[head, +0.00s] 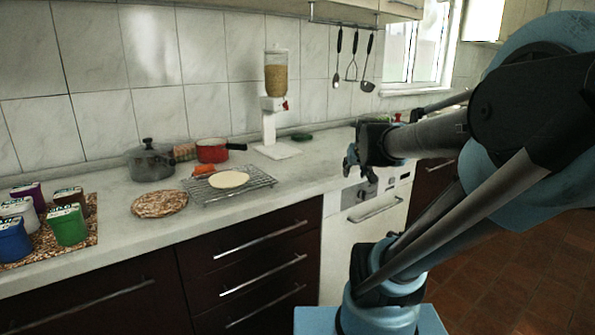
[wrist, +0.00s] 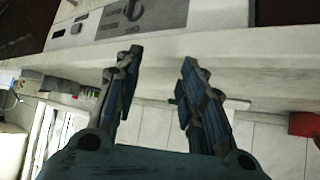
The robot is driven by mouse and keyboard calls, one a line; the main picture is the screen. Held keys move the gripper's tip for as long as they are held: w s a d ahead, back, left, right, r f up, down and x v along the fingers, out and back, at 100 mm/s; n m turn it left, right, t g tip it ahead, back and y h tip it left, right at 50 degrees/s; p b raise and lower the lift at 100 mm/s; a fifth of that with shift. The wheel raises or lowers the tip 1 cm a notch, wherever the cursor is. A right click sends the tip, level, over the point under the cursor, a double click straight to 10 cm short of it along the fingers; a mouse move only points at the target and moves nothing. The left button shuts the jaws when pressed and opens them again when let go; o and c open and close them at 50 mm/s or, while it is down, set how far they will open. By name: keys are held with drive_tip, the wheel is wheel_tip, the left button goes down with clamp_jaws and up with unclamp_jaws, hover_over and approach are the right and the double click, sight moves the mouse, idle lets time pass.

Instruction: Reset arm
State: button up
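My gripper (head: 352,160) is held at the end of my raised arm in the head view, in front of the counter's edge near the white appliance. In the wrist view my gripper (wrist: 158,75) shows two fingers apart with nothing between them. It touches no object that I can see.
The counter (head: 325,152) holds a grey lidded pot (head: 150,163), a red pan (head: 212,151), a wire rack (head: 248,193) with a pale round disc (head: 229,180), a dispenser (head: 275,75), a round mat (head: 160,204) and several coloured containers (head: 67,225). Utensils (head: 352,62) hang above.

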drive_tip(key=s+f+g, duration=0.3)
drive_tip(key=s+f, duration=0.4)
drive_tip(key=s, duration=0.4)
drive_tip(key=s+f+g, duration=0.4)
drive_tip(key=s+f, duration=0.3)
drive_tip(key=s, duration=0.4)
drive_tip(key=shift+a+f, duration=0.2)
drive_tip(key=shift+s, duration=0.1)
drive_tip(key=shift+w+f+g, duration=0.2)
drive_tip(key=shift+w+g, duration=0.1)
drive_tip(key=shift+w, duration=0.2)
